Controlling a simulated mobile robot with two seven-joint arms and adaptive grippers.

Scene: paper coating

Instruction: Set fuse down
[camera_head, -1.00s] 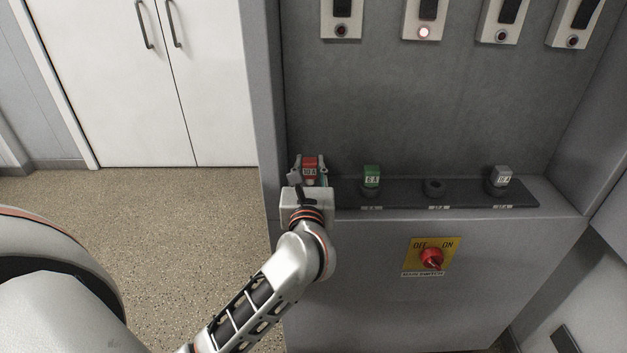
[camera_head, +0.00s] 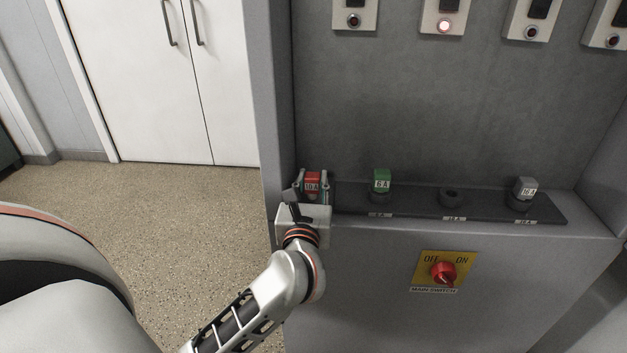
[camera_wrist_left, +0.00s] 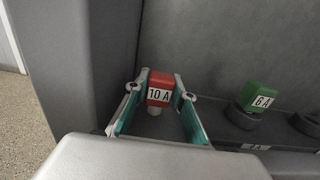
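The red fuse labelled 10 A (camera_head: 312,185) is between the fingers of my left gripper (camera_head: 312,188), at the left end of the dark fuse rack (camera_head: 416,203). My right gripper is in neither view.
A green 6 A fuse (camera_head: 382,180) and a grey 16 A fuse (camera_head: 525,187) stand in the rack, with an empty socket (camera_head: 450,197) between them. A red main switch (camera_head: 442,272) is on the cabinet front. Lamp panels line the wall; the second lamp (camera_head: 444,27) glows.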

